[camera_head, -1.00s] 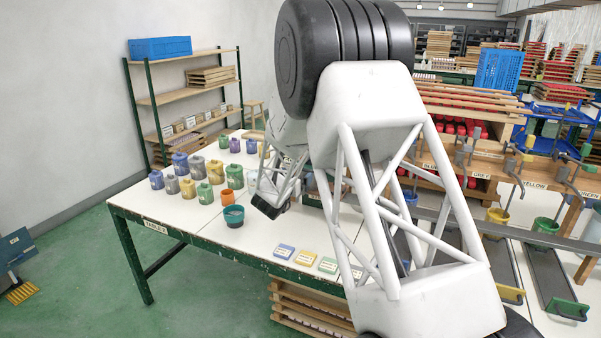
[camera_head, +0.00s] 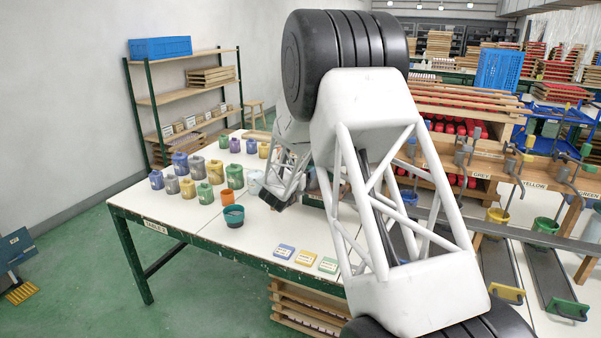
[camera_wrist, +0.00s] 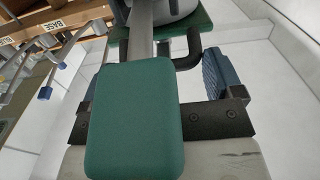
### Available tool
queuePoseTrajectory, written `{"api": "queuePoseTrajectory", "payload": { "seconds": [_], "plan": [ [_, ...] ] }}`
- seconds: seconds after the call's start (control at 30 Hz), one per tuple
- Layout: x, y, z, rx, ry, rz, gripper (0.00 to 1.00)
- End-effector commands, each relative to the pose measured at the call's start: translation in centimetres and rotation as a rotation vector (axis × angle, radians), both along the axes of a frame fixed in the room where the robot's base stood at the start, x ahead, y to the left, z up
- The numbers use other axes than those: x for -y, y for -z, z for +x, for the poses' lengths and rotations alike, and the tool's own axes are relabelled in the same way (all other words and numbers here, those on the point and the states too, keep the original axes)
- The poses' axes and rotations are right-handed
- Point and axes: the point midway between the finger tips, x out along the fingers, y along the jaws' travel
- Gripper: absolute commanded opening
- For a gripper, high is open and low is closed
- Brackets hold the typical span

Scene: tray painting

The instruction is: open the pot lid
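My gripper (camera_head: 274,201) hangs over the white table (camera_head: 190,208) in the head view, just right of a pale container (camera_head: 255,183). In the wrist view my gripper (camera_wrist: 157,70) has its fingers well apart, with the ribbed blue right finger in plain sight. A green rounded block (camera_wrist: 135,118) fills the middle foreground and hides much of the left finger. Beyond it are a grey round object (camera_wrist: 180,10), cut off by the top edge, and a curved black handle (camera_wrist: 188,52). I cannot tell a pot lid for sure; my arm covers part of the table.
Several coloured paint jars (camera_head: 188,189) stand on the left of the table, with an orange cup (camera_head: 234,177) and a teal pot (camera_head: 233,216) nearer. Flat colour cards (camera_head: 306,258) lie by the front edge. The table's front left is clear.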

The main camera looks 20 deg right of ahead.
Motion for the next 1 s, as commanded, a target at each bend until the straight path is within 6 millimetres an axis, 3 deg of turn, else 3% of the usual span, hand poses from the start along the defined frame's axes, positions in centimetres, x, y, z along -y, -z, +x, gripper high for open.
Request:
{"api": "queuePoseTrajectory", "payload": {
  "seconds": [0.03,0.17,0.57,1.0],
  "plan": [
    [0.1,0.0,-0.1,0.0,0.002,0.0,0.6],
    [0.1,0.0,-0.1,0.0,0.002,0.0,0.43],
    [0.4,-0.9,0.0,-0.036,0.007,0.035,0.43],
    [1.1,-4.2,0.4,-0.164,0.012,0.165,0.44]
  ]
}}
